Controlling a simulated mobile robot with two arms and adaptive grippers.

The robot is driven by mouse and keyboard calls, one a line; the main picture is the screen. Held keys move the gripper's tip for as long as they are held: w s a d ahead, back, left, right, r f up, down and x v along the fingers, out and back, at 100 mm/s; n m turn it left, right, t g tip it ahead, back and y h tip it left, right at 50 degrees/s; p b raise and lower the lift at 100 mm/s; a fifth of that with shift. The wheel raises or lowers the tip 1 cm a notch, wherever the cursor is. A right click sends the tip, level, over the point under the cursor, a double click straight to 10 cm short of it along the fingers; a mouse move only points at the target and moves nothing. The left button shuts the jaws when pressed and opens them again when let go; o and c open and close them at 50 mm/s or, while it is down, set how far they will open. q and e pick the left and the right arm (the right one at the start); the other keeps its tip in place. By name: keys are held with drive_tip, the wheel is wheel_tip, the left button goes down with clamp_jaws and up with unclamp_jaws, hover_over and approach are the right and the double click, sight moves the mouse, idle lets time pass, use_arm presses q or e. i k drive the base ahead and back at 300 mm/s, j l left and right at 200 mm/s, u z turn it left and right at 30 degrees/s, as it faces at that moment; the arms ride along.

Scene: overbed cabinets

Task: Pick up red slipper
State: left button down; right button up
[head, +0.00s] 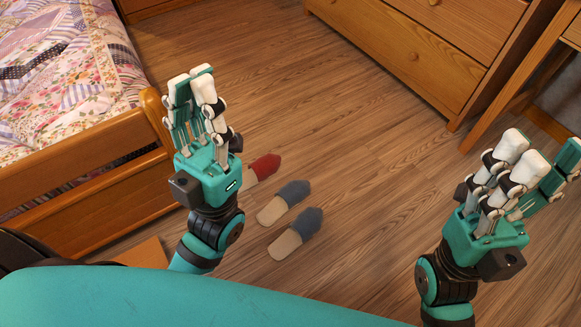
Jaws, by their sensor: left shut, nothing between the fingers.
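The red slipper (264,167) lies on the wood floor beside the bed, with its red toe pointing right. Its beige heel end is partly hidden behind my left gripper. My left gripper (194,78) is raised over the floor to the left of the slipper in the picture; it is shut, with nothing held, its fingers pointing up the picture. My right gripper (537,153) is at the right side, far from the slipper. Its fingers are spread apart, with nothing between them.
Two blue-grey slippers (291,192) (308,221) lie just below the red one. A wooden bed (100,128) with a patchwork quilt stands at the left. A wooden drawer chest (440,45) stands at the top right, with a wooden table leg beside it. The middle floor is clear.

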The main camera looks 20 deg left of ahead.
sight(266, 166)
drive_tip(key=i+l+z, duration=0.15)
drive_tip(key=l+z, duration=0.15)
drive_tip(key=l, duration=0.15)
drive_tip(key=i+l+z, duration=0.55)
drive_tip(key=l, duration=0.2)
drive_tip(key=i+l+u, duration=0.1)
drive_tip(key=i+u, duration=0.2)
drive_tip(key=i+l+u, duration=0.2)
drive_tip(key=i+u, duration=0.3)
drive_tip(key=u, duration=0.25)
drive_tip(key=i+u, duration=0.15)
drive_tip(key=u, duration=0.25)
drive_tip(key=i+u, duration=0.15)
drive_tip(key=u, duration=0.3)
drive_tip(key=i+l+u, duration=0.1)
drive_tip(key=u, duration=0.3)
drive_tip(key=i+l+u, duration=0.1)
drive_tip(key=l+u, duration=0.15)
drive_tip(key=u, duration=0.15)
drive_tip(key=i+l+u, duration=0.15)
drive_tip(key=u, duration=0.25)
drive_tip(key=i+l+u, duration=0.2)
drive_tip(key=u, duration=0.2)
drive_tip(key=i+l+u, duration=0.1)
drive_tip(key=u, duration=0.35)
drive_tip(key=l+u, duration=0.4)
drive_tip(key=i+l+u, duration=0.1)
drive_tip(key=l+u, duration=0.3)
drive_tip(key=j, duration=0.1)
